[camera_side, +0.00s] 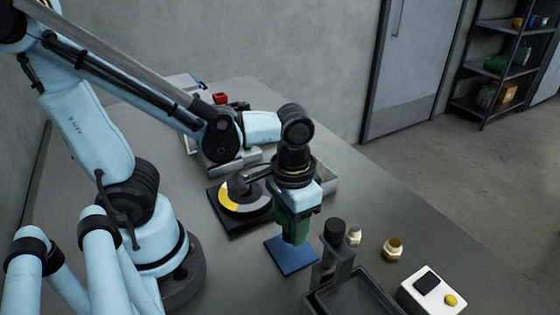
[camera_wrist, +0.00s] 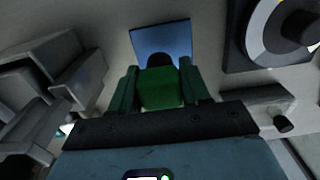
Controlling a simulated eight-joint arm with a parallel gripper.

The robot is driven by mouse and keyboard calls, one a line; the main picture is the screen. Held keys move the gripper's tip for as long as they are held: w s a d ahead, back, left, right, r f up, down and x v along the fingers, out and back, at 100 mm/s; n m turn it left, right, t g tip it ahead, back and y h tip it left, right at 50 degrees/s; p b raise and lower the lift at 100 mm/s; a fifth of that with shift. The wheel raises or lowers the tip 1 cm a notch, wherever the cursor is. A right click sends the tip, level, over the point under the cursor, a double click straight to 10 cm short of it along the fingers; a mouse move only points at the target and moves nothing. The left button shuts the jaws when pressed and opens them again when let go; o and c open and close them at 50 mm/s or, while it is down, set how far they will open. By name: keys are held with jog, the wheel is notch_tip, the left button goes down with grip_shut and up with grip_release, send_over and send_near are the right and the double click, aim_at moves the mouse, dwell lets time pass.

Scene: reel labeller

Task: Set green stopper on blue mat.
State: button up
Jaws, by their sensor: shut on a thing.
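My gripper (camera_side: 295,236) points down above the blue mat (camera_side: 288,262). It is shut on the green stopper (camera_wrist: 162,90), which shows between the two fingers in the wrist view. In the side view the stopper is hard to tell apart from the dark green fingers. The blue mat also shows in the wrist view (camera_wrist: 150,38), just beyond the stopper, bare except for a dark patch near the stopper. The side view does not clearly show whether the stopper touches the mat.
A reel labeller with a yellow and grey disc (camera_side: 232,207) stands left of the mat. A dark tray (camera_side: 355,290) with a black-topped post (camera_side: 335,232) stands close on the right. Brass fittings (camera_side: 393,249) and a white control box (camera_side: 429,291) lie further right.

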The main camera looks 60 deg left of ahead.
jog(key=shift+w+a+f, duration=0.25)
jog(key=shift+f, duration=1.95)
jog(key=shift+f, duration=0.1)
jog(key=o, duration=1)
jog(key=shift+o, duration=0.2)
jog(key=shift+r, duration=6)
jog(key=w+a+t, duration=0.5)
jog(key=a+t, duration=0.2)
jog(key=shift+w, duration=0.25)
